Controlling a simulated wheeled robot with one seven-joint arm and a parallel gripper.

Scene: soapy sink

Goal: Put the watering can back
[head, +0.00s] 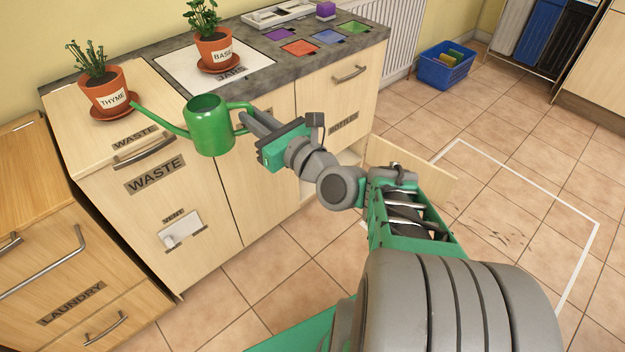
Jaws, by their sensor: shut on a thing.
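The green watering can (208,126) is upright in front of the counter, its long spout pointing left toward the thyme pot. My gripper (246,120) is shut on its handle at the right side and holds the can in the air. The thyme pot (107,91), orange on a saucer, stands at the left end of the counter. The second orange pot (213,52), with a label that reads "BAS" in part, stands on a white square at the back. The spout tip appears close to the thyme pot's saucer; whether they touch I cannot tell.
The counter (262,94) holds coloured squares, a grey tray (278,14) and a purple block (326,10). A cabinet door (412,166) stands open behind my arm.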

